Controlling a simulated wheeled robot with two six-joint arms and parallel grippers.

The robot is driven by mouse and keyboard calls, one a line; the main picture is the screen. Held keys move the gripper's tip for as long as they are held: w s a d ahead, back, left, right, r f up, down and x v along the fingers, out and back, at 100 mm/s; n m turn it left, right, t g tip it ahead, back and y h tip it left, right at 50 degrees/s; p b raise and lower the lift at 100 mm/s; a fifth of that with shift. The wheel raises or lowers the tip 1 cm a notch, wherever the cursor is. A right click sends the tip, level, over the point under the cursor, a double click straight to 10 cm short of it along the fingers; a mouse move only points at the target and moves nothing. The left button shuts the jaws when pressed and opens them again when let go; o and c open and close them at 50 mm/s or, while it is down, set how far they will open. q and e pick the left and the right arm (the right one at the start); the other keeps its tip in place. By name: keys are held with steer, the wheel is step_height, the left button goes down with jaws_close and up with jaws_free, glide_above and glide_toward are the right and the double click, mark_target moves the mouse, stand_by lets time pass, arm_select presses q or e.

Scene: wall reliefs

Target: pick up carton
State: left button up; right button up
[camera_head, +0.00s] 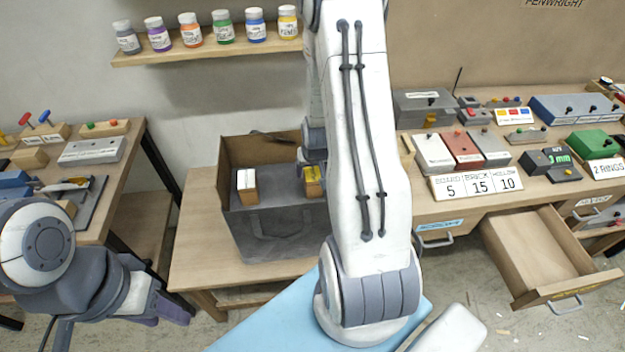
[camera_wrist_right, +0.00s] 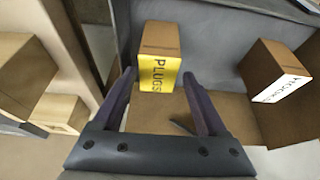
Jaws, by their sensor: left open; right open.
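A small brown carton (camera_head: 312,184) with a yellow label is in the grey and brown open container (camera_head: 283,222). In the right wrist view its label reads PLUGS on the carton (camera_wrist_right: 160,62). A second small carton (camera_head: 247,188) with a white label is to its left, and it also shows at the right of the wrist view (camera_wrist_right: 275,70). My right gripper (camera_wrist_right: 159,78) is open, its fingers pointing at the PLUGS carton, one toward each side; contact cannot be told. My right arm partly hides this area in the head view. My left gripper (camera_head: 165,308) is open and empty at lower left.
The container stands on a low wooden bench (camera_head: 190,250). A left workbench (camera_head: 100,190) and a right workbench (camera_head: 440,205) hold tools and blocks. An open drawer (camera_head: 535,255) juts out at right. A shelf (camera_head: 210,52) of jars is above.

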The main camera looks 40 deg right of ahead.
mark_target(313, 172)
steer(key=shift+p+x, duration=0.85)
steer(key=shift+x, duration=1.45)
steer(key=shift+w+d+f, duration=0.15)
steer(key=shift+d+f, duration=0.1)
steer(key=shift+f, duration=0.4)
jaws_close()
